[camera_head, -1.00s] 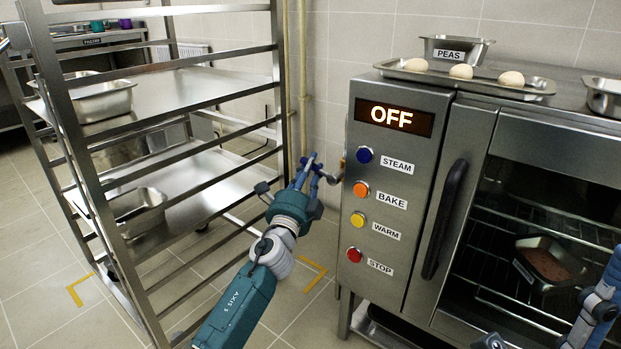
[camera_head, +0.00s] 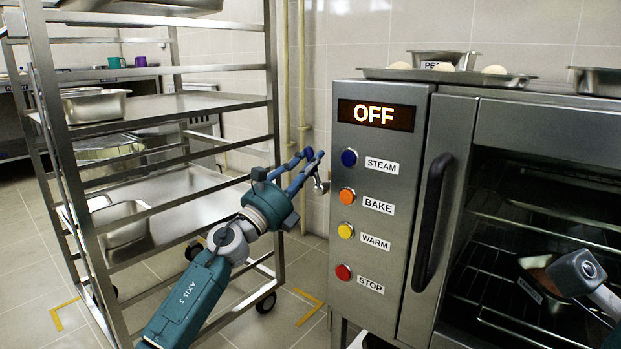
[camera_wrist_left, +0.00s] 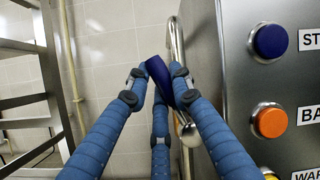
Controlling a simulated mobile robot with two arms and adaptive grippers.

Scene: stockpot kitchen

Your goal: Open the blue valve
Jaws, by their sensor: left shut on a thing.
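The blue valve (camera_wrist_left: 160,78) shows in the left wrist view as a dark blue flat lever, tilted, beside a metal pipe (camera_wrist_left: 178,45) on the oven's side. My left gripper (camera_wrist_left: 162,85) is shut on the lever, with its blue fingers around it. In the head view my left gripper (camera_head: 312,158) is at the oven's left side, near a short piece of the metal pipe (camera_head: 320,184). There the lever cannot be told apart from the blue fingertips. My right gripper's fingers are out of view.
The oven (camera_head: 385,220) has a panel with a blue STEAM button (camera_head: 349,158) and several other buttons; its display reads OFF. A tall rack (camera_head: 185,104) with pans stands close on the left of my left arm. A tray (camera_head: 450,75) lies on the oven.

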